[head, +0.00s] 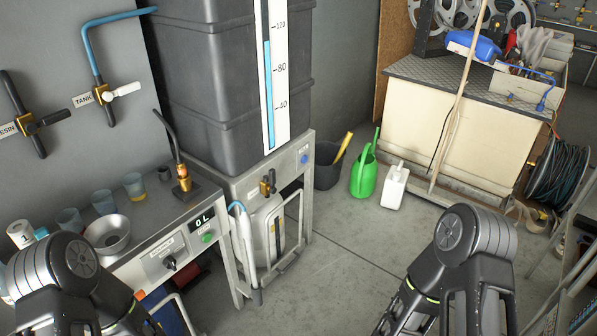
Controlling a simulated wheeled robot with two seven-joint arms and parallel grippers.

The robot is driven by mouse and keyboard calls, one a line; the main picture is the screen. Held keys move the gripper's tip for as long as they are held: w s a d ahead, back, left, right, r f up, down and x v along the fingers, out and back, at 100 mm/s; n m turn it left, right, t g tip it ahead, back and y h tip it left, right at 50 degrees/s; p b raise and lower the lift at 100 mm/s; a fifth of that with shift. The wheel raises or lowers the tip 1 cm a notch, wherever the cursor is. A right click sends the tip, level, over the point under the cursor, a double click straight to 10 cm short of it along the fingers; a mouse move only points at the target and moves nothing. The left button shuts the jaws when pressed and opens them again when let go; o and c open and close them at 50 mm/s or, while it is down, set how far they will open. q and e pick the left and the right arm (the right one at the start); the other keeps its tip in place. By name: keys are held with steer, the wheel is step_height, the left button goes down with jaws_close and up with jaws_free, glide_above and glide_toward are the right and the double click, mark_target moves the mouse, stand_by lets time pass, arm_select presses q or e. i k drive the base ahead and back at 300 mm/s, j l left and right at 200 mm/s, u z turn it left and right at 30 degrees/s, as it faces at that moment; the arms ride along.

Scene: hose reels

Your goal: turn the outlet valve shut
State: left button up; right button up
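No valve in view carries a readable "outlet" label, so I cannot tell for certain which one is the outlet valve. A small brass valve with a dark handle (267,184) sits on the front of the metal stand, below the dark tank (210,90). On the wall, a brass valve with a white lever (121,91) is beside the label TANK, with a blue hose above it. Another brass wall valve with a black lever (50,119) is at the far left. Parts of both my arms show at the bottom, apart from these valves; neither gripper is visible.
A metal bench (150,225) holds cups, a steel bowl (108,233) and a brass nozzle (182,178). A white container (266,232) stands inside the stand's frame. A green watering can (364,172) and white jug (395,186) stand beyond. The middle floor is clear.

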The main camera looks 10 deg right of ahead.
mark_target(271, 172)
steer(key=i+l+u, duration=0.1)
steer(key=i+l, duration=0.2)
steer(key=l, duration=0.15)
steer(key=i+l+u, duration=0.1)
steer(key=i+l, duration=0.15)
steer(key=l, duration=0.2)
steer(key=i+l+u, duration=0.15)
steer(key=l, duration=0.3)
steer(key=i+l+u, duration=0.1)
steer(key=i+l, duration=0.25)
steer(key=l, duration=0.15)
steer(key=i+l+u, duration=0.1)
steer(key=l, duration=0.45)
steer(key=i+l+u, duration=0.1)
steer(key=i+l, duration=0.2)
steer(key=l, duration=0.2)
steer(key=i+l+u, duration=0.1)
steer(key=l, duration=0.45)
steer(key=i+l+u, duration=0.15)
steer(key=l, duration=0.4)
steer(key=i, duration=0.05)
